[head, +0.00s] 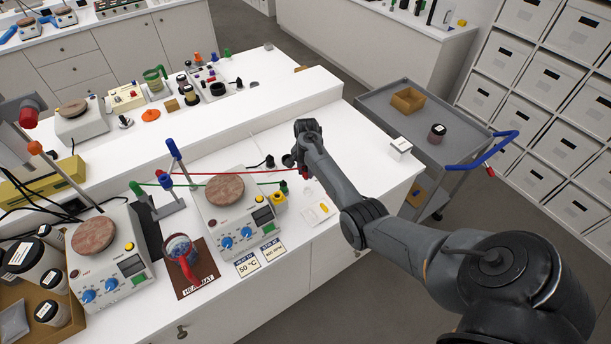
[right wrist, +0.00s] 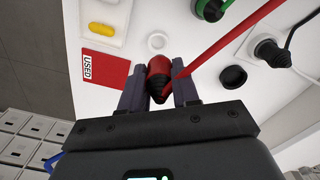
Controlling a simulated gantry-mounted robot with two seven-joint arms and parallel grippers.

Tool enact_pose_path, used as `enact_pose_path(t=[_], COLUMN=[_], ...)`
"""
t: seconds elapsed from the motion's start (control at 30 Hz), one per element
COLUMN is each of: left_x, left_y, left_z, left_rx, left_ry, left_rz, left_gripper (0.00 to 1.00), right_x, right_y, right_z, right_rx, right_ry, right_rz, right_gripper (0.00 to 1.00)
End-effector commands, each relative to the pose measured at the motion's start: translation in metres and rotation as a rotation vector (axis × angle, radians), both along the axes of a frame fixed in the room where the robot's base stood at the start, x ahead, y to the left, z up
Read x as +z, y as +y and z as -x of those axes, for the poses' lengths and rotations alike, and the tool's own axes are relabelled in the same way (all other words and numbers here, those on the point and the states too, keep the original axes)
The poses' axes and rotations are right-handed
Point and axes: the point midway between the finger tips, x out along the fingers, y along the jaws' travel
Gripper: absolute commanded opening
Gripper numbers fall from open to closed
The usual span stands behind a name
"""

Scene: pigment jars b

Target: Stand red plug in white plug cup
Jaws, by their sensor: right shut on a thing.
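My right gripper (right wrist: 158,82) is shut on the red plug (right wrist: 157,68), which has a dark end and a red cord (right wrist: 222,50) running up to the right. In the head view the red plug (head: 304,172) shows below my right gripper (head: 300,163), at the bench's right part. The white plug cup (right wrist: 158,42) shows in the right wrist view as a pale ring on the white surface, just beyond the fingertips. The plug appears apart from the cup; its height above the surface is hard to tell. My left gripper is in neither view.
A red USED label (right wrist: 104,67) is at left. A hotplate (head: 233,212) stands left of the gripper in the head view.

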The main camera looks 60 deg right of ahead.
Motion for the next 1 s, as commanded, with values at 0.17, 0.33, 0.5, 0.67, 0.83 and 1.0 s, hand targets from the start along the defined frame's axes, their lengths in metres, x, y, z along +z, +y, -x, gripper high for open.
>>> enact_pose_path(t=[0.17,0.33,0.5,0.67,0.83,1.0], left_x=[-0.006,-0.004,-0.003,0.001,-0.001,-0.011], left_y=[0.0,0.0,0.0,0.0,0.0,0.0], left_z=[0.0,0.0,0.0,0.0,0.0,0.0], left_rx=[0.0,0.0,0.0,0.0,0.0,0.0], left_ry=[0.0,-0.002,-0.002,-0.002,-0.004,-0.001], left_rz=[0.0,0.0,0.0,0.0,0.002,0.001], left_gripper=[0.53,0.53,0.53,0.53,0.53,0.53], right_x=[-0.002,-0.001,-0.001,0.0,-0.008,-0.021], right_y=[-0.001,-0.001,-0.001,-0.001,-0.001,-0.001], right_z=[-0.001,-0.001,-0.001,-0.001,-0.001,-0.001], right_rx=[0.011,0.011,0.01,0.009,0.007,0.007], right_ry=[-0.001,0.0,0.0,0.001,0.001,0.001], right_rz=[0.001,0.0,0.0,-0.001,-0.001,-0.001], right_gripper=[0.0,0.0,0.0,0.0,0.0,0.0])
